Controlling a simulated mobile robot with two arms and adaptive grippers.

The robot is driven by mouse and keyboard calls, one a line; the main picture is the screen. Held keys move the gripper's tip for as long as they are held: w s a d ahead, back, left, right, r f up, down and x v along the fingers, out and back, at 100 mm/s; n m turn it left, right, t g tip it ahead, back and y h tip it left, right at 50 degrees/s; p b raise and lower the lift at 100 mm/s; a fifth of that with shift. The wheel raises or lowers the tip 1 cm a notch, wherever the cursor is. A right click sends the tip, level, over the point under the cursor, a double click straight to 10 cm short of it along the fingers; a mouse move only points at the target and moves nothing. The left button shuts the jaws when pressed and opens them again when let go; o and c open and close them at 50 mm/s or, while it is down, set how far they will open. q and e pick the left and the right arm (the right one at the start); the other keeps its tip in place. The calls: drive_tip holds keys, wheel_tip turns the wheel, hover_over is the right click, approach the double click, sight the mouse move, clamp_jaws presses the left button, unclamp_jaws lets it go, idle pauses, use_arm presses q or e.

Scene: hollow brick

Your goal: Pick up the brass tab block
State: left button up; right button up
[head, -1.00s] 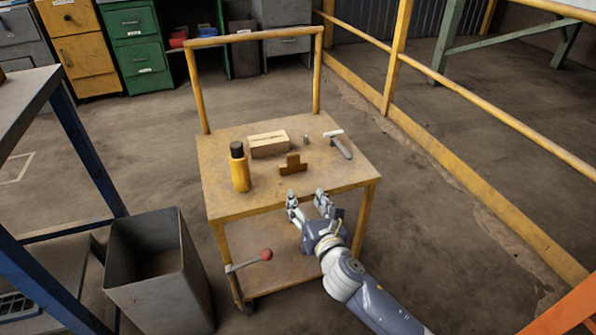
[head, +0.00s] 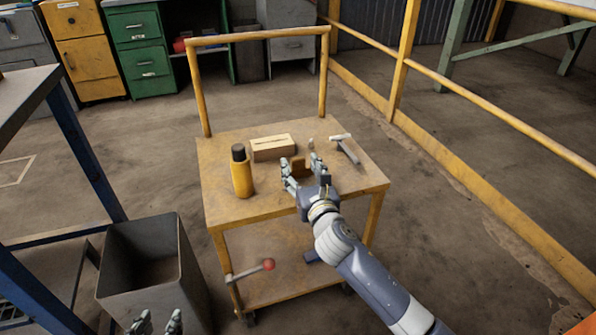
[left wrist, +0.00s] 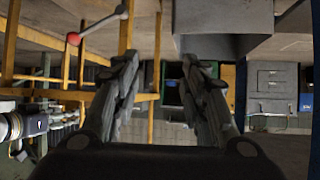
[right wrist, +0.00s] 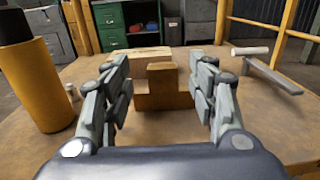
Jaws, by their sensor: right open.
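The brass tab block (head: 299,166) stands on the yellow cart's top, partly hidden by my right gripper in the head view. In the right wrist view the block (right wrist: 163,92) shows as a stepped brown piece with an upright tab, between and just beyond the fingertips. My right gripper (head: 303,168) is open, with fingers to the left and right of the block; I cannot tell whether they touch it. In the right wrist view its fingers (right wrist: 163,75) are apart. My left gripper (head: 157,320) is low at the bottom left, open and empty in the left wrist view (left wrist: 160,62).
On the cart top (head: 225,205) are a yellow bottle with black cap (head: 241,173), a pale slotted block (head: 273,147), a small grey piece (head: 311,144) and a hammer-like tool (head: 346,148). A grey bin (head: 155,265) stands left. A red-knobbed lever (head: 268,264) juts below the top.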

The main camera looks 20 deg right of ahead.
sight(299, 162)
drive_tip(key=w+b, duration=0.1)
drive_tip(key=w, duration=0.2)
drive_tip(key=shift+w+d+f, duration=0.15)
drive_tip(key=shift+w, duration=0.35)
use_arm(q)
drive_tip(key=w+d+r+t+h, duration=0.1)
drive_tip(key=w+r+t, duration=0.2)
drive_tip(key=r, duration=0.2)
drive_tip(key=shift+w+d+r+t, duration=0.25)
drive_tip(key=shift+d+r+t, duration=0.05)
drive_tip(key=shift+d+r, duration=0.05)
use_arm(e)
clamp_jaws()
